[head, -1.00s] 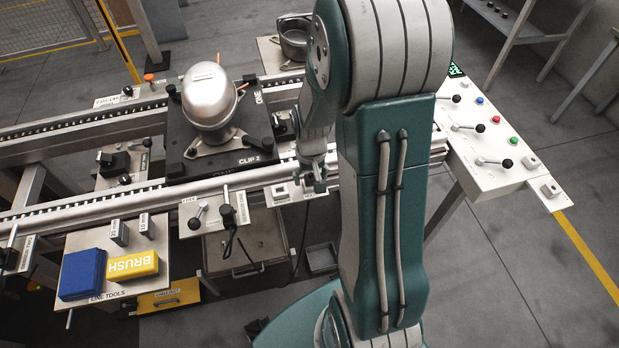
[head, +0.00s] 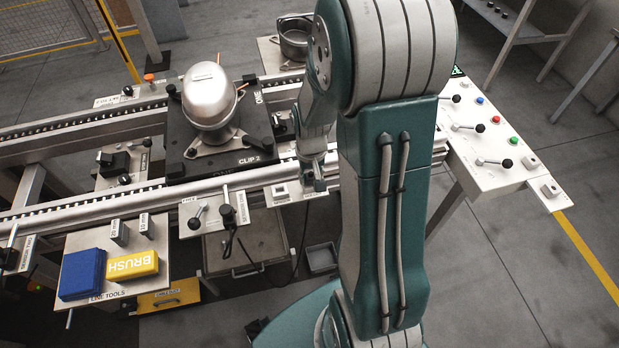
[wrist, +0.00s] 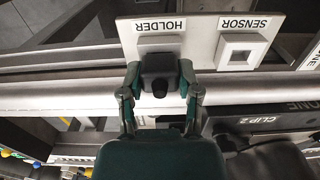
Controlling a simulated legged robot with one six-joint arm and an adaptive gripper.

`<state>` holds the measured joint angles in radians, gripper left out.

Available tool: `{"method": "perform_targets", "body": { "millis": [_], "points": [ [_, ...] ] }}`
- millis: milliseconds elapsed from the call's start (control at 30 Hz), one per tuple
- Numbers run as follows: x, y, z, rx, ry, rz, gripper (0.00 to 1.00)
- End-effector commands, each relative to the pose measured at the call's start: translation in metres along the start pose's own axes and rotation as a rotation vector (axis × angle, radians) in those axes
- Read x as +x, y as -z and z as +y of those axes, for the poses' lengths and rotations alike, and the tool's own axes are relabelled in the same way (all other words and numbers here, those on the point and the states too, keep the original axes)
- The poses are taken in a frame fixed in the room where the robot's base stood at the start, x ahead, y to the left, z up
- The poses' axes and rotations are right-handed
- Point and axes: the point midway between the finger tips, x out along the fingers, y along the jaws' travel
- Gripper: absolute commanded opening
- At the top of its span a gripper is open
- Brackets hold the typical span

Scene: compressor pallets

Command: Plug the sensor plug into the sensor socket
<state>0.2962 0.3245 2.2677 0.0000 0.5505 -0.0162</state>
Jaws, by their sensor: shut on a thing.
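My gripper (wrist: 160,90) is shut on the dark sensor plug (wrist: 160,70), with one green finger on each side of it. The plug is at the holder (wrist: 158,42), a pale block marked HOLDER, and covers its lower part. I cannot tell whether the plug is still seated there or clear of it. The sensor socket (wrist: 240,52), a white block with a dark square opening, is to the right and is empty. In the head view my gripper (head: 317,182) is over the rail's front edge, and the sensor socket (head: 280,192) is just left of it; the plug is not discernible there.
A black pallet marked CLIP 2 (head: 245,158) carries a silver compressor (head: 210,95) behind the rail (head: 170,192). A lever plate (head: 215,215) with a hanging dark cable is left of the socket. A control panel (head: 490,150) stands to the right.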

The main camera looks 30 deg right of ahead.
Motion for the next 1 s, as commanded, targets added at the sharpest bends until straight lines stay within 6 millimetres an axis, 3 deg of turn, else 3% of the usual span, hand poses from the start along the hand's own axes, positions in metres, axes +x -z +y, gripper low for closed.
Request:
{"method": "perform_targets", "body": {
  "millis": [1000],
  "points": [
    [-0.035, 0.001, 0.0, 0.0, 0.0, 0.003, 0.0]
  ]
}}
